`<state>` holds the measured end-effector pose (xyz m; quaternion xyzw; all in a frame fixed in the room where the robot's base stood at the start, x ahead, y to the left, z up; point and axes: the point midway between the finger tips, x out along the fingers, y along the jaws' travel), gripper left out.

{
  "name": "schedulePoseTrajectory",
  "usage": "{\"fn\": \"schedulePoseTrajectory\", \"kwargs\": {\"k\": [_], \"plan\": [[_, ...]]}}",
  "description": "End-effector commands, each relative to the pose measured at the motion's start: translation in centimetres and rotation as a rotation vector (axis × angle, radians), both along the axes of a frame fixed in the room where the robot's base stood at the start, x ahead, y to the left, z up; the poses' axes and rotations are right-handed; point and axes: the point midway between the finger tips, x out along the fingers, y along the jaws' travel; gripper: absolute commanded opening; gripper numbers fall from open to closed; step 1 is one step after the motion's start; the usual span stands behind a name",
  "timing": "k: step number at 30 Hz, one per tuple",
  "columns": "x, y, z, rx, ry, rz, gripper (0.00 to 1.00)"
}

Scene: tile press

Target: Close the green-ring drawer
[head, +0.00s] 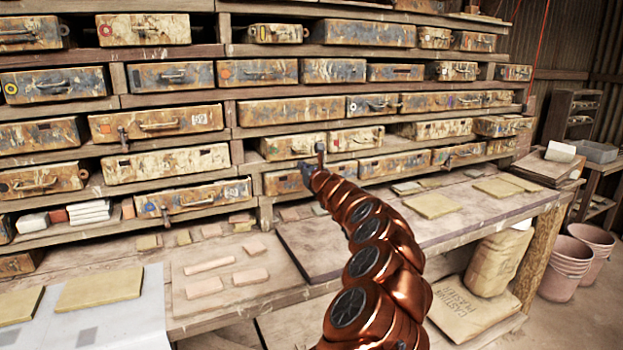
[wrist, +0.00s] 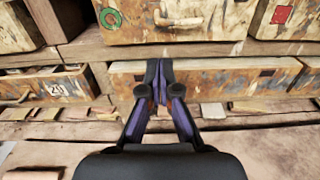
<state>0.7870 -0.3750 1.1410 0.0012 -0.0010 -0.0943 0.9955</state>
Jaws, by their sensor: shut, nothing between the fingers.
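The green-ring drawer (wrist: 130,28) is at the top of the wrist view, a rusty, paint-worn front with a green ring at its left and a small handle. In the head view I take it to be the worn drawer (head: 285,147) just behind my gripper; its ring is not readable there. It seems to stand slightly proud of the shelf edge. My gripper (wrist: 159,66) is shut and empty, its fingertips just below the drawer's lower edge in the picture; contact cannot be told. In the head view my gripper (head: 319,152) partly covers the drawer's right end.
A red-square drawer (wrist: 285,18) is to the right. A drawer with a dark square (wrist: 215,77) lies below, and a drawer marked 20 (wrist: 50,86) is lower left. The workbench (head: 330,243) holds tan tiles (head: 433,205). Buckets (head: 566,262) stand on the floor at right.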

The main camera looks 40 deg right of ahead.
Motion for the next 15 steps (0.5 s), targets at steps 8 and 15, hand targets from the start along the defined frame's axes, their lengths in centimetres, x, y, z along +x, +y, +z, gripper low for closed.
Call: {"fn": "schedulePoseTrajectory", "kwargs": {"k": [8,15], "plan": [[-1.7,0.7,0.0,0.002,-0.005,0.007,0.00],[-3.2,0.8,-0.1,0.002,-0.002,0.003,0.00]]}}
